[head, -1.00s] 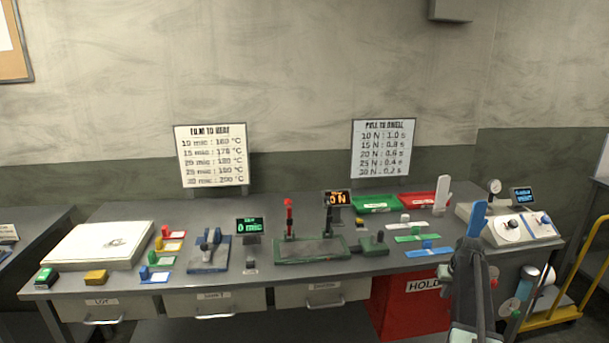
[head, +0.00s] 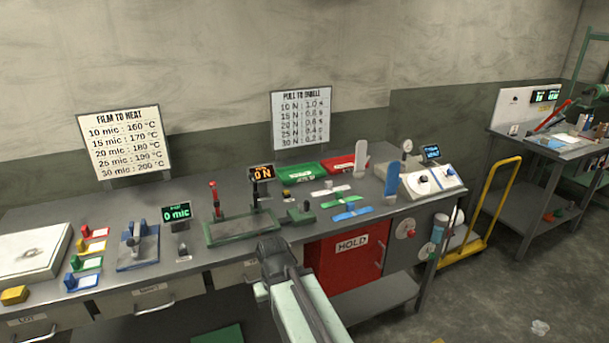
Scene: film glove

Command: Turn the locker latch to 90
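The red locker marked HOLD (head: 335,270) is set under the right part of the bench, its front facing me. A thin pale upright handle (head: 383,252) shows near the right edge of its door; I cannot tell whether this is the latch, and no angle can be read. My gripper (head: 270,246) is a dark shape at the bench's front edge, left of the locker and apart from the handle.
The bench (head: 215,252) carries a green press (head: 240,228), coloured trays, a blue upright form (head: 391,180) and a dial console (head: 425,181). A yellow trolley (head: 490,215) stands further right, with open floor in front.

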